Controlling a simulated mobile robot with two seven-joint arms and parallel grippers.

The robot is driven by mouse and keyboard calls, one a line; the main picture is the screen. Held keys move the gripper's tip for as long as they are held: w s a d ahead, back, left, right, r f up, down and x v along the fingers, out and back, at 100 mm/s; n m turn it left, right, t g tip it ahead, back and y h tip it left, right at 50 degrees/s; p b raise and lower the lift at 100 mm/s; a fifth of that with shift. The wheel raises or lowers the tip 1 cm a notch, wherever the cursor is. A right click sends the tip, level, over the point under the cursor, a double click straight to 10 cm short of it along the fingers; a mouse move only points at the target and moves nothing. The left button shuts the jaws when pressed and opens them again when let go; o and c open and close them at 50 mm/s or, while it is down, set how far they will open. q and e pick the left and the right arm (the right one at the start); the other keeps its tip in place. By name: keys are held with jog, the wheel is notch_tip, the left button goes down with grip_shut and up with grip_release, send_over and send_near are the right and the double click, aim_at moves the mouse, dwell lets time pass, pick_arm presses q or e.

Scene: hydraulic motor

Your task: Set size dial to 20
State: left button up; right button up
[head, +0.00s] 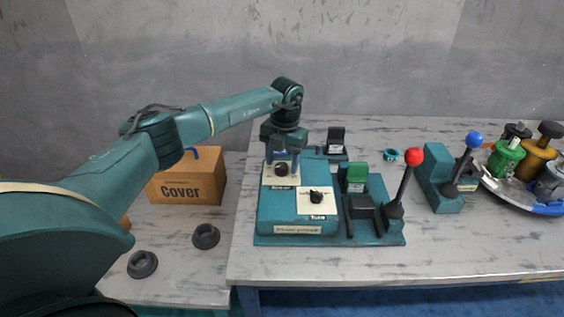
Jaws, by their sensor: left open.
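A teal machine (297,226) with two dials on white plates stands on the marble table. The rear-left dial (281,169) has a black knob; the label on its plate is too small to read. The front dial (316,196) has a black knob with a pointer, and its label is also hard to read. I cannot tell which one is the size dial or what number either shows. My left gripper (282,160) is open and points down, its fingers just over the rear-left dial. Whether they touch the knob is unclear. My right gripper is not in view.
A red-ball lever (413,158) and a green block (356,173) stand on the machine's right side. A blue-ball lever (473,142) and a round tray (513,191) of coloured parts are farther right. A cardboard box (187,186) and two black rings (206,236) lie left.

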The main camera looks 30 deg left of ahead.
aim_at(284, 167)
pick_arm(q)
notch_tip(284, 167, up, 12)
jog(key=b, duration=0.1)
jog(key=shift+d+r, duration=0.25)
jog(key=shift+d, duration=0.1)
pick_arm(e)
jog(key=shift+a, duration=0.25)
